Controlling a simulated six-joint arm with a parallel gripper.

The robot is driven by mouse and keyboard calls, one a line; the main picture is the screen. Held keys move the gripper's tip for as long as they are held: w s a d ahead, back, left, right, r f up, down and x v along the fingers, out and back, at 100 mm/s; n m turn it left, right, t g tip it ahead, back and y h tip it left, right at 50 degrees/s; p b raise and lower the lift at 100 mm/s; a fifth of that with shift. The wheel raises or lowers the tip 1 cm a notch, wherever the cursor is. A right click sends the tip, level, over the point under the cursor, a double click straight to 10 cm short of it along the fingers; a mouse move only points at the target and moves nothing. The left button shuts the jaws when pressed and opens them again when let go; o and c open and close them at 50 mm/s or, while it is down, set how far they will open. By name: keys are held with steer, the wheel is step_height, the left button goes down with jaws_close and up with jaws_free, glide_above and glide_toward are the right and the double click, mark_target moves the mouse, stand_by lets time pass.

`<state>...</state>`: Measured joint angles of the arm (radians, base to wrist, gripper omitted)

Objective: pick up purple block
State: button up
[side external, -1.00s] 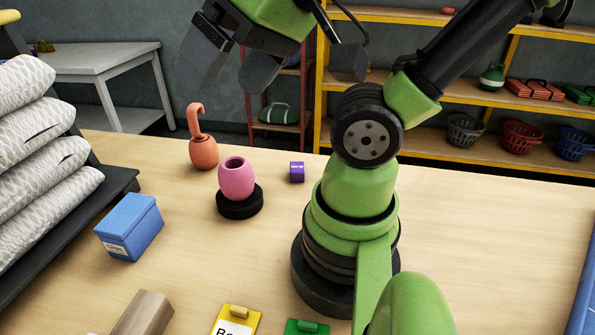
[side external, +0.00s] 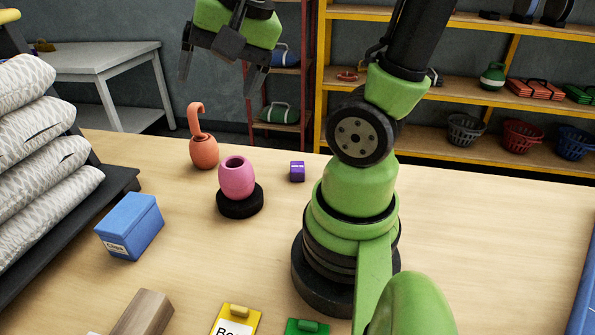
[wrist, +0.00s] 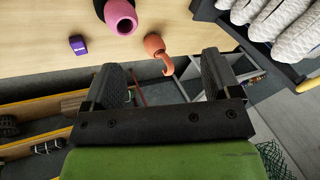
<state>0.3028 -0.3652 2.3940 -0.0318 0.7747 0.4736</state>
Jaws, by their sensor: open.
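The purple block (side external: 297,171) is a small cube with pale marks on one face. It stands on the wooden table near its back edge, right of the pink pot and left of my arm's base. In the wrist view the purple block (wrist: 78,46) lies at the upper left, beyond and to the left of my fingers. My gripper (side external: 217,85) is open and empty, raised above and behind the table's back edge. Its two fingers also show apart in the wrist view (wrist: 163,72).
A pink pot (side external: 236,178) stands on a black disc (side external: 240,205) left of the block. An orange hooked pot (side external: 203,153) is behind it. A blue box (side external: 130,227) and stacked sacks (side external: 40,160) are farther left. The table (side external: 470,230) right of my base is mostly clear.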

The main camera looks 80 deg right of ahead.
steer(key=w+d+f+m+g, duration=0.1)
steer(key=d+f+m+g, duration=0.1)
steer(key=d+f+m, duration=0.4)
steer(key=m+g, duration=0.3)
steer(key=m, duration=1.1)
glide_toward(297, 166)
steer(key=shift+m, duration=0.5)
step_height(297, 166, down, 4)
steer(key=shift+s+d+f, duration=0.1)
steer(key=shift+w+f, duration=0.2)
steer(key=shift+f, duration=2.9)
steer(key=c, duration=1)
steer(key=shift+r, duration=0.1)
